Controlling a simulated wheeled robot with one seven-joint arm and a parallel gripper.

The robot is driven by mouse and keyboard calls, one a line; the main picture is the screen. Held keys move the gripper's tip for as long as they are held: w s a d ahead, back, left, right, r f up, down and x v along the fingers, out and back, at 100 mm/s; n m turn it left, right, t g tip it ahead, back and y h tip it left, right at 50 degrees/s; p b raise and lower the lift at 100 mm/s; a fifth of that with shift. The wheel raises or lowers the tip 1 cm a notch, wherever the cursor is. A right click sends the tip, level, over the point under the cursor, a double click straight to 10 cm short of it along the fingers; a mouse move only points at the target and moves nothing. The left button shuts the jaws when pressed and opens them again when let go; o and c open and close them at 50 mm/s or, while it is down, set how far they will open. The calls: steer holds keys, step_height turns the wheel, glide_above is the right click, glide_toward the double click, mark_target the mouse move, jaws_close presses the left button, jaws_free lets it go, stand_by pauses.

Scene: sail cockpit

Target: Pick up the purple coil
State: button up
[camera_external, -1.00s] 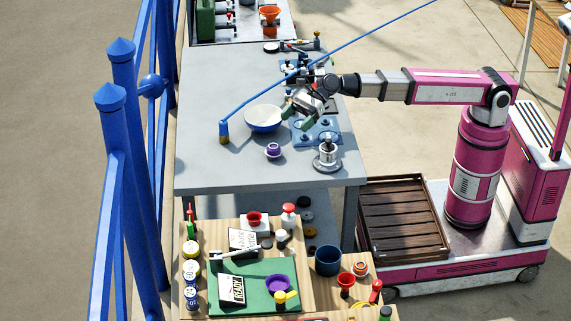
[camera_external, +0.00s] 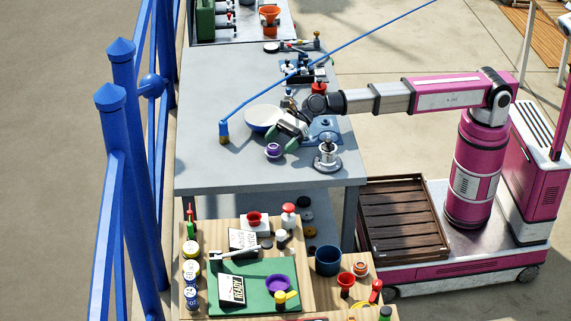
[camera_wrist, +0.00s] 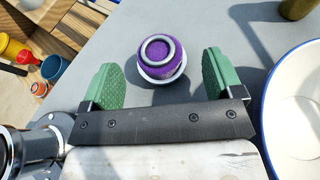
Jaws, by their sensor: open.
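The purple coil (camera_external: 273,150) sits on the grey table, left of my gripper (camera_external: 284,139) in the external view. In the wrist view the purple coil (camera_wrist: 161,54) has a pale ring on top and a white rim around its base. It lies ahead of and between my two green fingers (camera_wrist: 160,80), with a clear gap on both sides. My gripper is open and empty, tilted down toward the table. The fingers do not touch the coil.
A white bowl with a blue rim (camera_external: 262,118) stands close behind the coil; it fills the right of the wrist view (camera_wrist: 297,105). A silver winch-like fitting (camera_external: 327,155) stands right of the coil. The table front (camera_external: 215,180) is clear.

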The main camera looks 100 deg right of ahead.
mark_target(273, 151)
steer(key=x, duration=0.2)
steer(key=shift+w+a+f, duration=0.15)
steer(key=shift+w+a, duration=0.05)
steer(key=shift+w, duration=0.1)
steer(key=c, duration=1)
